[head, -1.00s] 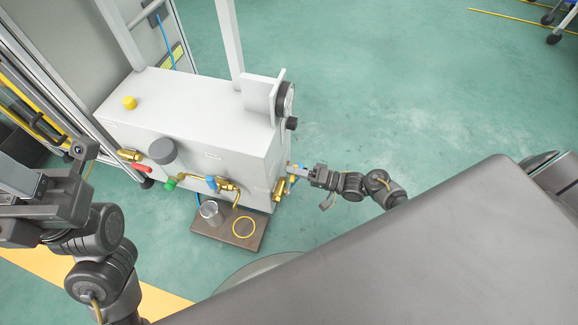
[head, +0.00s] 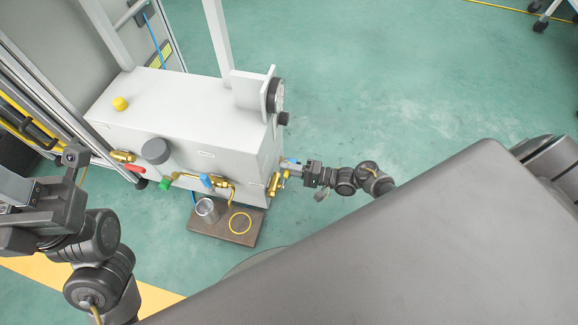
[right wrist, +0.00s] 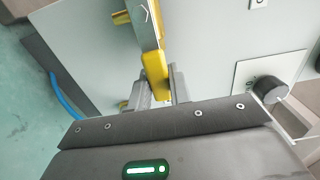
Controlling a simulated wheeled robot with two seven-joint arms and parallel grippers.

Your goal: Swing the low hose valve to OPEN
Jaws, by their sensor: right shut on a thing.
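My right gripper (head: 290,171) is at the right end of the grey cabinet (head: 190,125), low down beside a brass valve (head: 274,184). In the right wrist view the gripper (right wrist: 157,88) is shut on a yellow valve handle (right wrist: 154,72). The fingers sit on both sides of the handle's end. The valve's OPEN marking cannot be read. My left gripper (head: 12,215) is at the left edge of the head view, away from the valve; its fingertips are not clear.
A brown plate (head: 222,234) on the floor bears a metal cup (head: 206,210) and a yellow ring (head: 240,222). Brass fittings with a blue handle (head: 206,181) line the cabinet front. A black knob (right wrist: 268,90) is right of the gripper.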

